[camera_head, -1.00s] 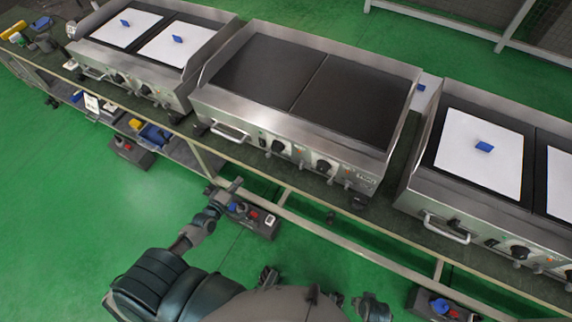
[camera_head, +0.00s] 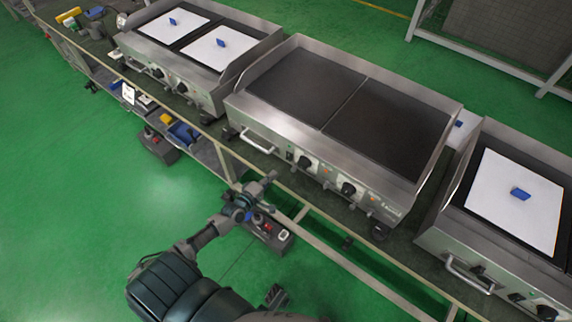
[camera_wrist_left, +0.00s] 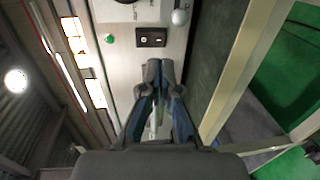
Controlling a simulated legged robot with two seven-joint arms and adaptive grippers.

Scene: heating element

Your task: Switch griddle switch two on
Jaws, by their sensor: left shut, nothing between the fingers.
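The middle griddle (camera_head: 385,197) has a steel front panel with two black knobs, a left one (camera_head: 305,163) and a right one (camera_head: 348,188). My left gripper (camera_head: 268,181) is in front of and below this panel, left of the knobs, apart from it in the head view. In the left wrist view, my shut, empty fingertips (camera_wrist_left: 160,72) point toward a steel panel with a black rocker switch (camera_wrist_left: 151,37). The switch is just beyond the fingertips; contact cannot be told. A green light (camera_wrist_left: 110,38) is left of it. My right gripper is out of view.
The workbench edge (camera_head: 330,243) runs below the griddles. A handle (camera_head: 257,142) sticks out at the middle griddle's left front. More griddles stand on the left (camera_head: 240,75) and right (camera_head: 440,235). A small control box (camera_head: 270,235) is under the bench. Green floor is open in front.

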